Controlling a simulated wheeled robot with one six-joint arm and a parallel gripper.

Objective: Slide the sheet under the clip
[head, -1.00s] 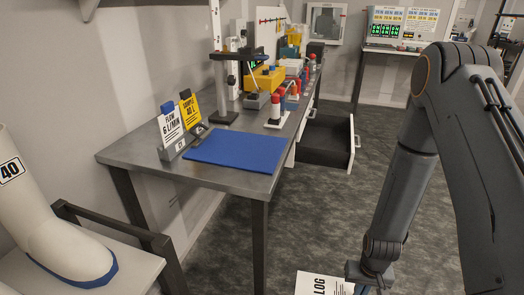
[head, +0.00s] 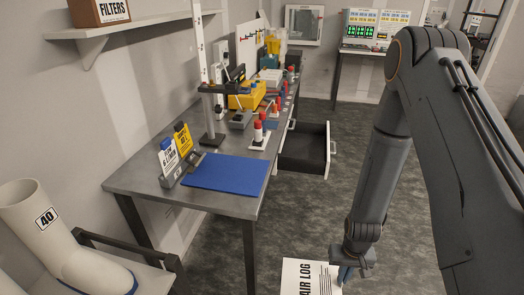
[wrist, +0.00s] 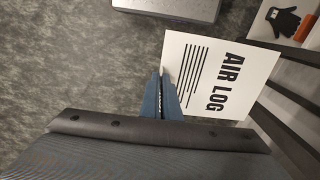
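The sheet is a white page headed AIR LOG (head: 303,275), low in the head view and cut off by its bottom edge. It also shows in the wrist view (wrist: 205,78), with printed lines. My gripper (wrist: 164,78) is shut on the sheet's edge, with its blue fingers pinching it. In the head view my gripper (head: 345,272) hangs beside the sheet, in front of the bench and over the floor. I cannot pick out the clip for certain in either view.
The grey bench (head: 235,203) carries a blue mat (head: 226,174) and a holder with a white FLOW card (head: 168,158) and a yellow SAMPLE card (head: 183,139). An open drawer (head: 308,152) juts out. A boot marked 40 (head: 45,232) stands at left. A glove (wrist: 284,20) lies top right.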

